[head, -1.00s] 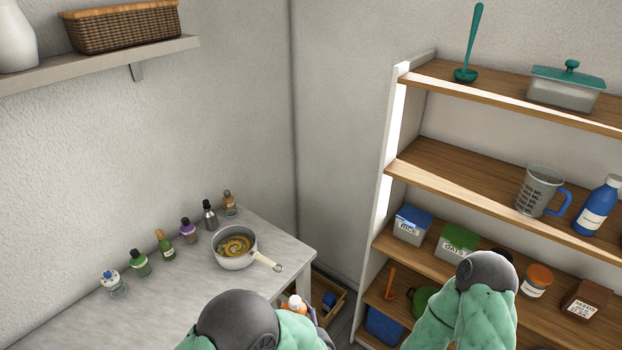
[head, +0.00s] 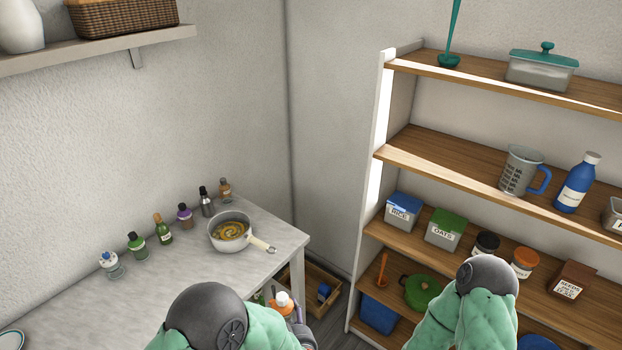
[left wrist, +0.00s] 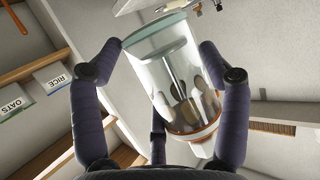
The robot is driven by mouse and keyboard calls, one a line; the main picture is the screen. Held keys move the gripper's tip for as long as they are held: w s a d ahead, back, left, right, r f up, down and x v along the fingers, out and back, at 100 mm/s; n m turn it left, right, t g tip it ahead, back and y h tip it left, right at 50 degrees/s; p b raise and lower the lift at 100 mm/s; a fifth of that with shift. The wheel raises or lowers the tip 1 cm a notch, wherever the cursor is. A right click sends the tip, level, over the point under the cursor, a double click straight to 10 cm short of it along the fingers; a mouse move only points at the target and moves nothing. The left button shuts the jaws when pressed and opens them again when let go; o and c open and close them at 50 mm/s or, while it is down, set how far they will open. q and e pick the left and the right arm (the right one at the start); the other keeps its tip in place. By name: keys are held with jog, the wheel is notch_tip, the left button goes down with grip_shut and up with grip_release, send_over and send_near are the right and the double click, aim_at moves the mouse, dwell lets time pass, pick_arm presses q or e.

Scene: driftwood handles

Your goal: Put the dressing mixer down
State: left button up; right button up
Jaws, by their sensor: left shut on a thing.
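The dressing mixer (left wrist: 175,75) is a clear cylinder with a pale green end, an orange ring and a white cap, with a rod inside. It fills the middle of the left wrist view. My left gripper (left wrist: 160,52) is shut on it, with dark purple fingers on both sides. In the head view, only the mixer's orange and white top (head: 283,302) shows clearly, beside my left forearm, in front of the table's right end. The rest of it is mostly hidden by my arm. My right arm is in the head view, but its gripper is out of sight.
The grey table (head: 75,310) holds a row of several small bottles and a pot (head: 230,232) with its handle toward the right edge. Its front left surface is mostly clear. A wooden crate (head: 322,290) is on the floor. A loaded shelf unit (head: 440,160) stands right.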

pick_arm(q)
jog(key=s+a+f+m+h+b, duration=0.2)
jog(key=a+f+m+h+b, duration=0.1)
jog(key=a+f+b, duration=0.9)
notch_tip(320, 180, down, 4)
jog(key=shift+r+m+h+b, duration=0.3)
jog(key=shift+h+b, duration=0.3)
jog(key=shift+b, duration=0.3)
